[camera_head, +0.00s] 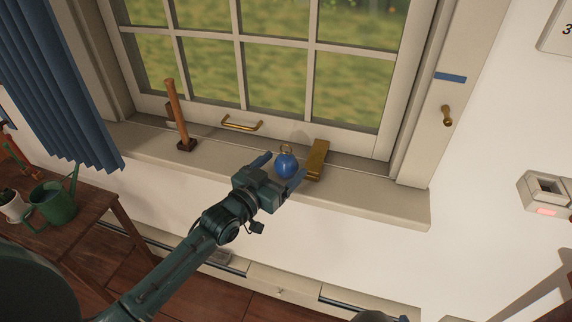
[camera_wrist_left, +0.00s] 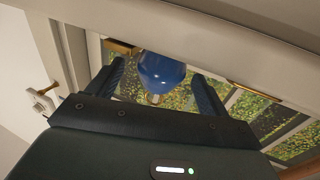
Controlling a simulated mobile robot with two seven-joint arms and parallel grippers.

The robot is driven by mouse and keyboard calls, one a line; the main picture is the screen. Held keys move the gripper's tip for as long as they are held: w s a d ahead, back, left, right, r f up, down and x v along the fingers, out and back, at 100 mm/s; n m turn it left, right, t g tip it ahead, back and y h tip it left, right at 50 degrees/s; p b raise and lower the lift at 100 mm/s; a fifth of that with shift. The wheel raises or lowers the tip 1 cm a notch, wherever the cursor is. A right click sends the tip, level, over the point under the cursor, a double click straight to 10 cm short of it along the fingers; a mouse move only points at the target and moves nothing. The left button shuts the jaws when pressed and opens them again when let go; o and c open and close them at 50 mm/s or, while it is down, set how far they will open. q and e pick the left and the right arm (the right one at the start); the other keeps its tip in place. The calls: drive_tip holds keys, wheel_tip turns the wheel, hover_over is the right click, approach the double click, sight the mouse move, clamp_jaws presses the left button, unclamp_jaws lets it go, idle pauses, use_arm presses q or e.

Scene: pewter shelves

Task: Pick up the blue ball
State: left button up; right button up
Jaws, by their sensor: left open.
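The blue ball (camera_head: 286,165) sits on the windowsill (camera_head: 360,191), with a small gold ring at its top. My left gripper (camera_head: 282,168) is open at the sill, with one finger on each side of the ball. In the left wrist view the blue ball (camera_wrist_left: 161,74) lies between the two dark fingers of the gripper (camera_wrist_left: 163,78), with a visible gap on both sides. Its lower part in the head view is partly close to the gripper body. My right gripper is not in view.
A gold bar (camera_head: 317,160) stands on the sill just right of the ball, close to the right finger. A wooden-handled hammer (camera_head: 177,115) stands further left. The window with its brass handle (camera_head: 241,124) is behind. A green watering can (camera_head: 56,202) is at left.

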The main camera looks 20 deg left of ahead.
sight(280, 165)
use_arm(q)
drive_tip(key=c, duration=1.1)
drive_tip(key=shift+r, duration=0.1)
wheel_tip(280, 165, up, 10)
drive_tip(key=shift+p, duration=0.55)
